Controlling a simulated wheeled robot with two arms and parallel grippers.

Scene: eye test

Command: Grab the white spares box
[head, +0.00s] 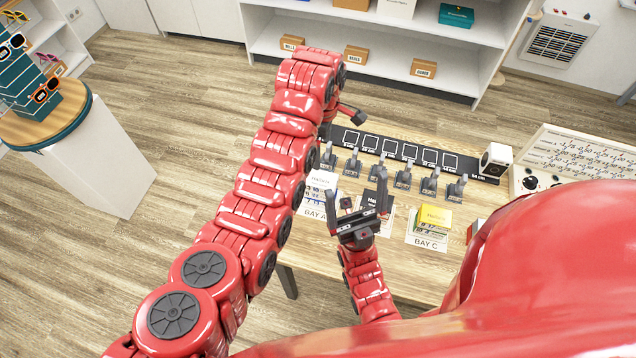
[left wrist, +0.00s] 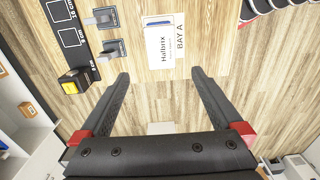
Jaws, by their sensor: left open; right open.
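The white box (head: 321,181), printed Hallinx, lies at the BAY A label on the wooden table, partly hidden by my left arm in the head view. It also shows in the left wrist view (left wrist: 165,48), flat, just beyond the fingertips and between their lines. My left gripper (left wrist: 160,75) is open, with nothing between its fingers. In the head view it is mostly hidden behind its arm; a dark finger (head: 352,114) shows. My right gripper (head: 357,190) is open and empty, fingers upward, to the right of the white box and in front of a dark box (head: 374,201).
A yellow-topped stack (head: 434,216) is at BAY C. A row of grey clamp-like stands (head: 404,175) lines a black strip (head: 420,153) behind the bays. A yellow-and-black block (left wrist: 75,80) is near my left finger.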

